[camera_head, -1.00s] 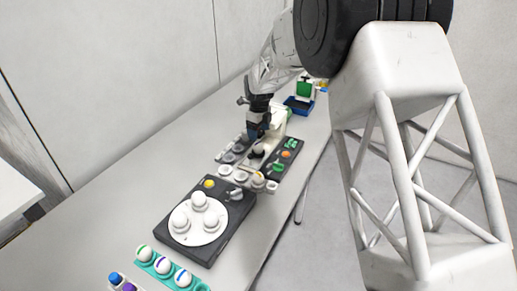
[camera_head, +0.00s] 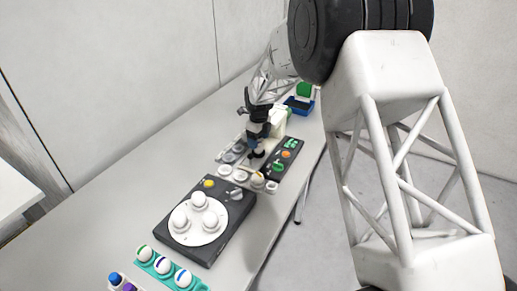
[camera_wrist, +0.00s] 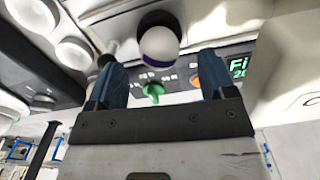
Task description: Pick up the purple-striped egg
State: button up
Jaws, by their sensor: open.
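In the wrist view a white egg (camera_wrist: 159,45) with a purple band along its edge sits against a dark round cup. It lies just past my gripper (camera_wrist: 160,70), roughly midway between the two blue fingertips, which are apart and appear not to touch it. In the head view my gripper (camera_head: 257,148) is over the far device, by a dark round part; I cannot make out that egg there.
A dark box (camera_head: 205,258) with a white disc carrying white eggs stands mid-table. A panel with a green display (camera_head: 291,143) is right of my gripper. Blue and purple pieces (camera_head: 116,279) sit at the front left. The table's left side is clear.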

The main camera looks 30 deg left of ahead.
aim_at(259, 154)
jog(key=shift+f, duration=1.75)
